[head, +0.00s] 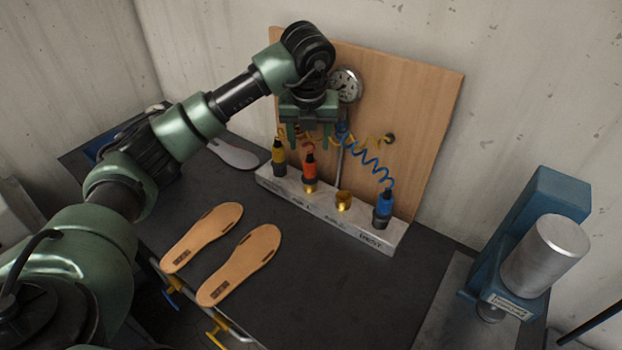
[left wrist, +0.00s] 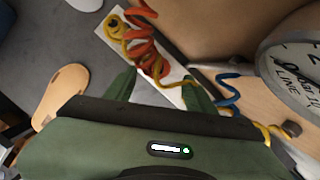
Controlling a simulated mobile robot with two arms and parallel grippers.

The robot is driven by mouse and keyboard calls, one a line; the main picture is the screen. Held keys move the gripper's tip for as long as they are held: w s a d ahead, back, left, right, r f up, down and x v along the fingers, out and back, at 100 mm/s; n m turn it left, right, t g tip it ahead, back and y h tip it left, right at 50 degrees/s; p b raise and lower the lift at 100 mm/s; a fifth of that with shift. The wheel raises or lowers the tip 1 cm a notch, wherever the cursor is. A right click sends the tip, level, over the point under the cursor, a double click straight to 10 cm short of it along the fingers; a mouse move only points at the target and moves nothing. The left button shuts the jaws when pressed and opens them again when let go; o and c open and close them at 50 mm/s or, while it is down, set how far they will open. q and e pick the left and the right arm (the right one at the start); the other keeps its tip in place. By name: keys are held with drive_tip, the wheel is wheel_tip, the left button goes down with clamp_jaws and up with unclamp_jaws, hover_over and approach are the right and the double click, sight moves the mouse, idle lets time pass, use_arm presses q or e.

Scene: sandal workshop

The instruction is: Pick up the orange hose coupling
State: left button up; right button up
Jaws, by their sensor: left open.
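The orange hose coupling (head: 309,163) stands upright on a brass fitting on the pale rail (head: 330,213), second from the left. My left gripper (head: 309,143) is open above it, fingers pointing down. In the left wrist view, an orange coiled hose (left wrist: 146,48) lies in line with the gap between the open fingers (left wrist: 158,90). That coil hides most or all of the coupling there. My right gripper is not in view.
A bare brass fitting (head: 343,200) and a blue coupling (head: 383,206) are to the right. Coiled hoses hang before the wooden board (head: 425,110). Two tan soles (head: 240,264) lie in front; a blue press (head: 540,220) stands right.

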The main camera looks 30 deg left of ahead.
sight(310, 156)
use_arm(q)
drive_tip(key=shift+x, duration=0.85)
drive_tip(key=p+x, duration=0.1)
drive_tip(key=x, duration=0.1)
drive_tip(key=p+x, duration=0.1)
drive_tip(key=x, duration=0.1)
drive_tip(key=p+x, duration=0.1)
drive_tip(key=x, duration=0.1)
drive_tip(key=shift+s+d+f, duration=0.2)
drive_tip(key=shift+s, duration=0.05)
drive_tip(key=shift+w+f, duration=0.1)
drive_tip(key=shift+f, duration=0.2)
clamp_jaws()
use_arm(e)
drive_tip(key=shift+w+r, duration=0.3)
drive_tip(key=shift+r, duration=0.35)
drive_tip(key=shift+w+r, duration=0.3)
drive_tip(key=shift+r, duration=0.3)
